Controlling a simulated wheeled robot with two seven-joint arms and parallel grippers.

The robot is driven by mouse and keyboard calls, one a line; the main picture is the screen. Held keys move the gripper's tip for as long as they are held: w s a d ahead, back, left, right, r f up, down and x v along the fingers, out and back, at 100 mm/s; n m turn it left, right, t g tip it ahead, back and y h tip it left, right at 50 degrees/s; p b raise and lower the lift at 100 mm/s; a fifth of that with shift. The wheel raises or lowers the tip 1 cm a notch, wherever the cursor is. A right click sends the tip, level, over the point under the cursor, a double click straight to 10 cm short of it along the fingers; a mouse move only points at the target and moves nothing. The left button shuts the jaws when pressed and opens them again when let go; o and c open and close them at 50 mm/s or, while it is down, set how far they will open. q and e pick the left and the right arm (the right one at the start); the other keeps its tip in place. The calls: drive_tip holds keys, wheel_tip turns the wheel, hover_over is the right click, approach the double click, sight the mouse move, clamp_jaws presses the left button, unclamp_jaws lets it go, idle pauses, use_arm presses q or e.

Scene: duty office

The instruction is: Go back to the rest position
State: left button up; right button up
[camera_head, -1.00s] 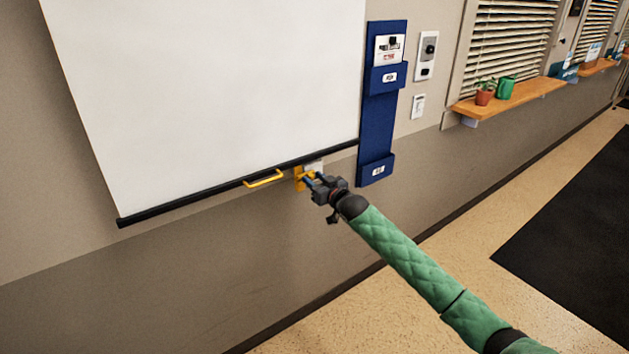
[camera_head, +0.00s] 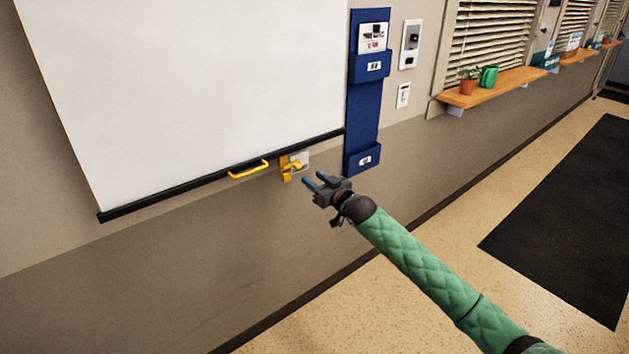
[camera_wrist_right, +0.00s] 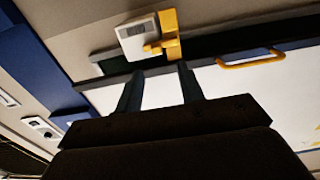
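My right gripper (camera_head: 317,181) is open and empty in the head view, in front of the wall just right of and below a yellow latch (camera_head: 288,168). Its two fingers (camera_wrist_right: 160,88) also show apart in the right wrist view, with nothing between them. The latch sits by a small white plate on the wall and shows at the top of the right wrist view (camera_wrist_right: 170,38). The gripper is apart from the latch. My left gripper is not in view.
A white pull-down screen (camera_head: 200,90) with a black bottom bar and a yellow handle (camera_head: 248,170) hangs at left. A blue wall holder (camera_head: 365,115) is beside it. A wooden shelf (camera_head: 500,86) with a plant and green can juts out at right. A dark mat (camera_head: 570,220) lies on open floor.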

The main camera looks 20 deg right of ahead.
wheel_tip(320, 180, down, 4)
drive_tip(key=d+n+g+h, duration=0.1)
drive_tip(key=d+g+h, duration=0.1)
drive_tip(key=g+h, duration=0.1)
drive_tip(key=s+a+f+m+g, duration=0.1)
drive_tip(key=s+a+f+g, duration=0.3)
drive_tip(key=s+f, duration=0.6)
drive_tip(key=s+a+f+m+g+h, duration=0.1)
drive_tip(key=s+a+f+g, duration=0.3)
drive_tip(key=s+f, duration=0.7)
drive_tip(key=s+a+f+m+g+h, duration=0.1)
drive_tip(key=s+a+f+g, duration=0.3)
drive_tip(key=s, duration=3)
wheel_tip(320, 180, down, 6)
drive_tip(key=shift+a+f+g, duration=0.15)
drive_tip(key=shift+a+g, duration=0.15)
drive_tip(key=shift+a, duration=0.55)
drive_tip(key=shift+s, duration=0.1)
